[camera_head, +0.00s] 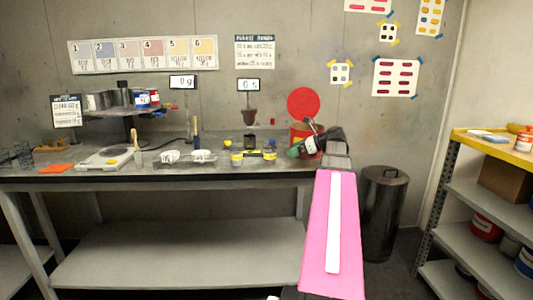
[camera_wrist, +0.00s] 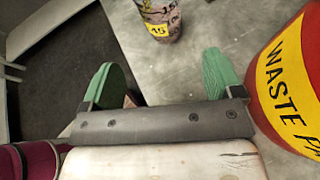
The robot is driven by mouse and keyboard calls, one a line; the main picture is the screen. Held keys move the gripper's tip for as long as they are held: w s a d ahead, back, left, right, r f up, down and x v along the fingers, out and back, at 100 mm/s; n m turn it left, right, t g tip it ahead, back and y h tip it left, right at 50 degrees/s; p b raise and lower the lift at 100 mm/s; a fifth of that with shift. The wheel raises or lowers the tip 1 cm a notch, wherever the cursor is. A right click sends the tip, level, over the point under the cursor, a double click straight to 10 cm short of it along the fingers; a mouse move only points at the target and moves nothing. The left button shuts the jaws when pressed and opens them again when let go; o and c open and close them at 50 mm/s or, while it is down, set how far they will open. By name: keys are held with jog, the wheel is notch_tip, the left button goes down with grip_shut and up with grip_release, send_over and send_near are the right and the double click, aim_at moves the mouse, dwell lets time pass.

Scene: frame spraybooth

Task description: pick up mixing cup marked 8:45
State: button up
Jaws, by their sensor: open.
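A mixing cup (camera_wrist: 158,18) with a yellow label stands on the bench at the top of the wrist view, cut off by the frame. Its label seems to end in 45; the rest cannot be read. My gripper (camera_wrist: 162,78) is open and empty, its green fingers spread, with the cup beyond the fingertips and not between them. In the head view my gripper (camera_head: 296,150) is at the bench's right end. Two small cups with yellow bands, one cup (camera_head: 237,159) and another cup (camera_head: 270,154), stand left of it. Their writing is too small to read.
A red waste paint container (camera_wrist: 292,85) stands close to the right finger; it also shows behind my gripper in the head view (camera_head: 298,135). A scale (camera_head: 105,158), brushes and trays occupy the bench's left and middle. A dark bin (camera_head: 384,210) stands right of the bench.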

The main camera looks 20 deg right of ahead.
aim_at(275, 154)
jog(key=shift+w, duration=0.35)
jog(key=shift+w+a, duration=0.25)
jog(key=x, duration=1)
jog(key=shift+a, duration=0.1)
jog(key=c, duration=1)
